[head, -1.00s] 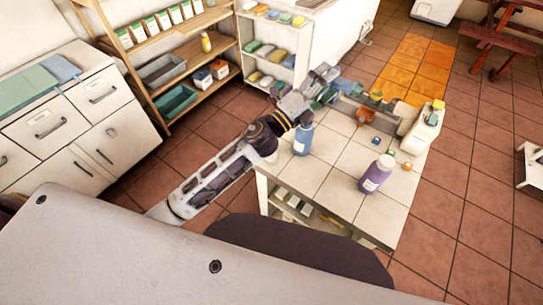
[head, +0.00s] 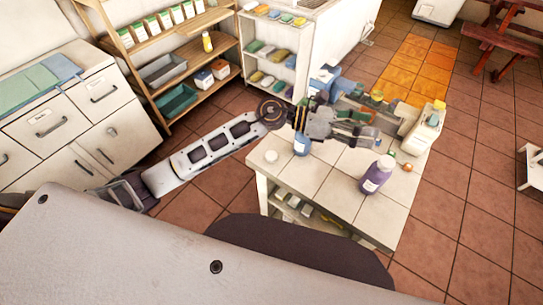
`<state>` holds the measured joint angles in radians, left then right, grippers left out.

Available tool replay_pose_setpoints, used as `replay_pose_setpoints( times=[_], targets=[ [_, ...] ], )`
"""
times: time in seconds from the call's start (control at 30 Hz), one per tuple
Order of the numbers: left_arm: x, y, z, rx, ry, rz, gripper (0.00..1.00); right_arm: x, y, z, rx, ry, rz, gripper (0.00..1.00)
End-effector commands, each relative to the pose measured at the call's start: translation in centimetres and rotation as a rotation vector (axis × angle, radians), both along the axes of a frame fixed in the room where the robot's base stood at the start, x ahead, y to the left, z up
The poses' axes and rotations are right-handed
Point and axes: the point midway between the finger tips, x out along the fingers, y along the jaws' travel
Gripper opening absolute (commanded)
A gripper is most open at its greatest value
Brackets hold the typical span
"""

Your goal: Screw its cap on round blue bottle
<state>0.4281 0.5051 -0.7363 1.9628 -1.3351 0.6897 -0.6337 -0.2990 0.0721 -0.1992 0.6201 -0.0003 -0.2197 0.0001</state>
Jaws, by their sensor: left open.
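The round blue bottle (head: 302,143) stands upright near the left edge of the tiled table, with a pale label. Its top is hidden behind my left gripper. My left gripper (head: 371,128) reaches over and past the bottle, its fingers apart and pointing right above the table, with nothing seen between them. Small cap-like pieces lie on the table: a white one (head: 270,156) near the left corner, a green one (head: 392,153) and an orange one (head: 407,167) at the right. I cannot tell which cap belongs to the bottle. My right gripper is out of view.
A purple bottle (head: 376,177) stands near the table's right front. A white and green container (head: 424,130) stands at the right edge. A blue object (head: 325,80) and other items crowd the back. The front middle of the table (head: 325,180) is clear.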

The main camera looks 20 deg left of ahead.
Motion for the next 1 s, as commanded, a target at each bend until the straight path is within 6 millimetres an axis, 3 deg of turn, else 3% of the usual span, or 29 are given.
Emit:
replay_pose_setpoints(
  times=[0.27,0.47,0.77,1.0],
  targets=[
    [-1.1,0.9,-4.3,0.26,-0.179,-0.142,0.68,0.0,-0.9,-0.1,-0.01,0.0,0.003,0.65],
    [-1.2,2.8,-7.5,0.454,-0.287,-0.239,0.68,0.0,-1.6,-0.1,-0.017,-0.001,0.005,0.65],
    [-0.2,7.5,-11.8,0.754,-0.416,-0.375,0.68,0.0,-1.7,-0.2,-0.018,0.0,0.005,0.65],
    [1.4,12.7,-14.0,1.002,-0.485,-0.476,0.68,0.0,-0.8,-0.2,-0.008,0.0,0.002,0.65]
  ],
)
